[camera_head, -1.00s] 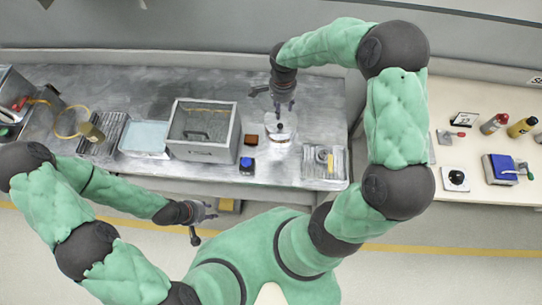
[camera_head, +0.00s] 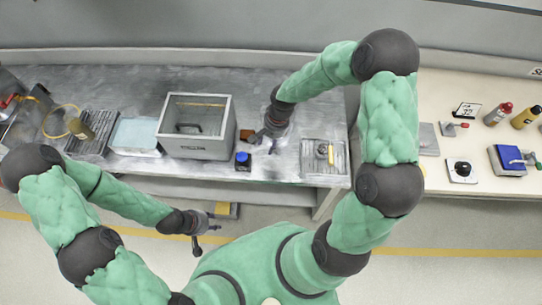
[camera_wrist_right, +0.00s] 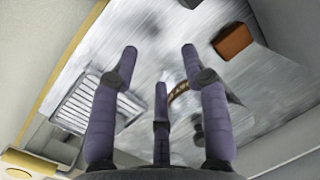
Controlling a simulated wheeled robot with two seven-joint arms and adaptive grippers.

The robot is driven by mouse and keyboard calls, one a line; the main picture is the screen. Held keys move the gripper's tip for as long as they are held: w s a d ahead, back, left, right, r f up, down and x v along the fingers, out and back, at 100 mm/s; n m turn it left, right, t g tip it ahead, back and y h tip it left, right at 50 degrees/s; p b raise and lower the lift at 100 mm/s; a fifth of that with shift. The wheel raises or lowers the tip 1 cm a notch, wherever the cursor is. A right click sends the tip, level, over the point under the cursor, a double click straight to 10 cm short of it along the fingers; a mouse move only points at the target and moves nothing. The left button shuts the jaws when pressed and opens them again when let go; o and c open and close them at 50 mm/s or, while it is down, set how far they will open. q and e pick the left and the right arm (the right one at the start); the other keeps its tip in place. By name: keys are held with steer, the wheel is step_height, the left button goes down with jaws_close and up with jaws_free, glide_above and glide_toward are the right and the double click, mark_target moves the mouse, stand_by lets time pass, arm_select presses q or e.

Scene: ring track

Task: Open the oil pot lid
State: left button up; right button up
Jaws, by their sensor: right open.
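The oil pot is mostly hidden behind my right gripper in the head view. In the right wrist view, a shiny curved piece with a brown band (camera_wrist_right: 179,93), likely part of the pot, shows between the fingers, partly covered by them. My right gripper (camera_head: 270,146) is open over the metal bench, just right of the blue-topped item. Its fingers also show spread in the right wrist view (camera_wrist_right: 160,55), with nothing visibly held. I cannot tell whether they touch the pot. My left gripper (camera_head: 206,238) hangs empty in front of the bench, its fingers apart.
A grey box (camera_head: 200,151) and a blue-topped item (camera_head: 243,160) stand left of my right gripper. A ribbed plate (camera_head: 322,170) lies to its right. A brown block (camera_wrist_right: 232,41) shows in the wrist view. A cream table (camera_head: 440,185) with several items stands right.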

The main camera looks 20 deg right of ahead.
steer(key=shift+s+a+f+n+b, duration=0.35)
steer(key=shift+s+f, duration=0.1)
steer(key=shift+f, duration=0.2)
steer(key=shift+s+a+f+n+b, duration=0.25)
steer(key=shift+s+f+n, duration=0.15)
steer(key=shift+f, duration=0.2)
